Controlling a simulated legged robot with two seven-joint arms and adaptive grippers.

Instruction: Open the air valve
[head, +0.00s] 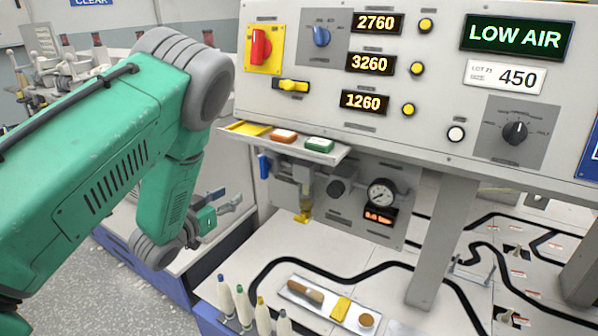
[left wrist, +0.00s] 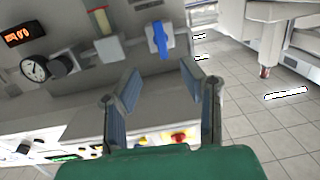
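The air valve's blue handle (head: 264,166) hangs roughly upright below the control panel's ledge, left of the grey air fittings (head: 303,180). The left wrist view also shows the blue handle (left wrist: 159,38), beyond my fingertips. My left gripper (head: 226,200) is below and left of the handle in the head view, apart from it. In the left wrist view its two fingers (left wrist: 161,82) are spread with nothing between them. The round pressure gauge (head: 382,194) sits right of the fittings, above a small red-lit display (head: 380,217). My right gripper is not in view.
The panel's sign (head: 517,37) reads LOW AIR. Several bobbins (head: 245,305) and a tray (head: 320,306) of small items stand on the worktop in front. A grey post (head: 438,240) stands to the right.

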